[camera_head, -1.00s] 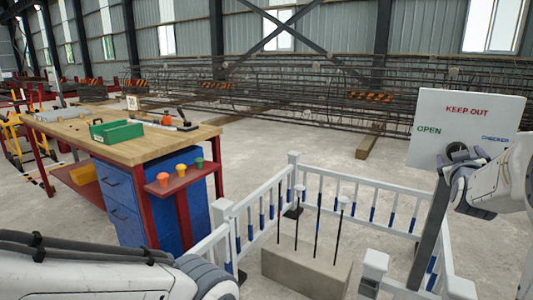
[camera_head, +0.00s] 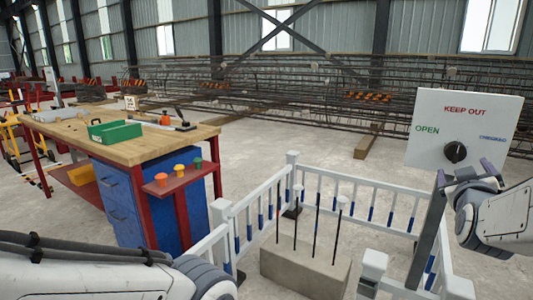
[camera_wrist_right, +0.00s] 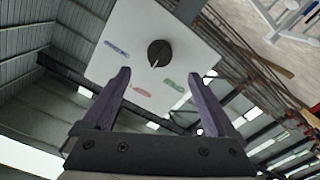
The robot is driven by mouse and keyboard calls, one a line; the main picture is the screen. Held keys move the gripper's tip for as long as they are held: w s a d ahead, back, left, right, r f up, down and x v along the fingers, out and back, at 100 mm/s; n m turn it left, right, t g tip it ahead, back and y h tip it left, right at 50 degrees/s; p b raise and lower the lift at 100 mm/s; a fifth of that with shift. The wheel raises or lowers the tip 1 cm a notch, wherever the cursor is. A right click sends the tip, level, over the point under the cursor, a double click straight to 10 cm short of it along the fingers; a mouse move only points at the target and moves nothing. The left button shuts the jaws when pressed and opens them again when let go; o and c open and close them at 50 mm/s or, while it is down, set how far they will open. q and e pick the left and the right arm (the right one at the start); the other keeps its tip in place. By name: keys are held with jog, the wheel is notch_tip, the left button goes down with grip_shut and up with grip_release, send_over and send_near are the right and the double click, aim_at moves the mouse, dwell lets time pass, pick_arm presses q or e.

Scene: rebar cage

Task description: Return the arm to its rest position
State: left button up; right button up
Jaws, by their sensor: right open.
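My right gripper (camera_head: 464,172) is at the right of the head view, just in front of and below the black knob (camera_head: 455,152) on the white sign panel (camera_head: 470,120). It is open and empty. In the right wrist view its two purple fingers (camera_wrist_right: 157,78) stand apart, with the knob (camera_wrist_right: 159,53) seen beyond and between them, clear of the fingertips. The panel reads KEEP OUT and OPEN, with a smaller blue word at the right. My left arm (camera_head: 110,280) lies along the lower left edge; its gripper is out of the picture.
A white fence (camera_head: 270,200) surrounds a concrete block (camera_head: 305,270) with upright rods, below the panel. A grey post (camera_head: 427,235) holds the panel. Open floor lies behind the fence.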

aim_at(456, 154)
jog(key=x, duration=0.9)
jog(key=shift+w+d, duration=0.15)
jog(key=shift+w, duration=0.2)
jog(key=shift+w+d+r+m, duration=0.1)
jog(key=shift+w+m, duration=0.1)
jog(key=shift+m, duration=0.2)
jog(key=shift+s+m+p, duration=0.1)
jog(key=shift+m+p, duration=0.45)
jog(key=shift+m, duration=0.55)
jog(key=m+p, duration=0.1)
jog(key=m, duration=0.2)
jog(key=m+p, duration=0.3)
jog(key=m, duration=0.2)
jog(key=shift+r+m, duration=0.1)
jog(key=shift+m, duration=0.3)
jog(key=v, duration=1)
jog(key=shift+s+a, duration=0.2)
jog(key=shift+a, duration=0.05)
jog(key=shift+f+b, duration=0.25)
jog(key=shift+b, duration=0.05)
